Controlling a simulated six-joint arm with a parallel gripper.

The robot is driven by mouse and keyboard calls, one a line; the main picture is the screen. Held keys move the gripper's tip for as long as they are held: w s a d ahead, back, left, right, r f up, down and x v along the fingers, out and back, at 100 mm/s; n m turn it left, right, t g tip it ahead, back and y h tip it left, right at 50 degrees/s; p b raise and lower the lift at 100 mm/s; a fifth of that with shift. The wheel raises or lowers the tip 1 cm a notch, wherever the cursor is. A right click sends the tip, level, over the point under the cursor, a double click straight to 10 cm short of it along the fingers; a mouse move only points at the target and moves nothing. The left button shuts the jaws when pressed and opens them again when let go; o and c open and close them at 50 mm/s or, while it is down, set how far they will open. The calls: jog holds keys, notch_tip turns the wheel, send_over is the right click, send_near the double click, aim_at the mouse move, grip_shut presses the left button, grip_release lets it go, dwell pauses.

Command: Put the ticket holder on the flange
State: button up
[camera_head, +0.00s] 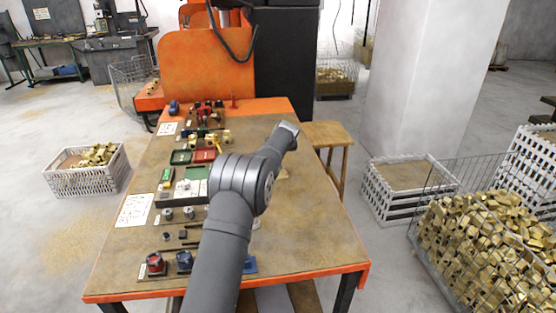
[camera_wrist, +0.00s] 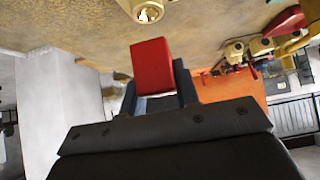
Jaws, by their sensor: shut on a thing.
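In the wrist view, my gripper (camera_wrist: 157,84) is shut on a red block-like thing, which I take to be the ticket holder (camera_wrist: 151,60). The dark fingers are on either side of its lower part, and its red face sticks out past them. A round brass piece with an opening, likely the flange (camera_wrist: 146,11), is at the top edge of the wrist view, partly cut off. The red holder is apart from it in the picture. In the head view, my arm hides the gripper and most of what is around it.
The workbench (camera_head: 300,225) is mostly bare to the right of my arm. Brass parts (camera_wrist: 236,50) are at the right of the wrist view. A red tray (camera_head: 203,155), a green tray (camera_head: 181,157) and several small tools fill the bench's left side. A wooden stool (camera_head: 328,131) stands beside it.

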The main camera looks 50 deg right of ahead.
jog(key=shift+f, duration=2)
jog(key=shift+f, duration=0.1)
jog(key=o, duration=1.1)
jog(key=shift+f, duration=0.1)
jog(key=shift+s+a+r, duration=0.2)
jog(key=shift+a+r, duration=0.05)
jog(key=shift+r, duration=0.35)
jog(key=v, duration=1.1)
jog(key=shift+f, duration=0.1)
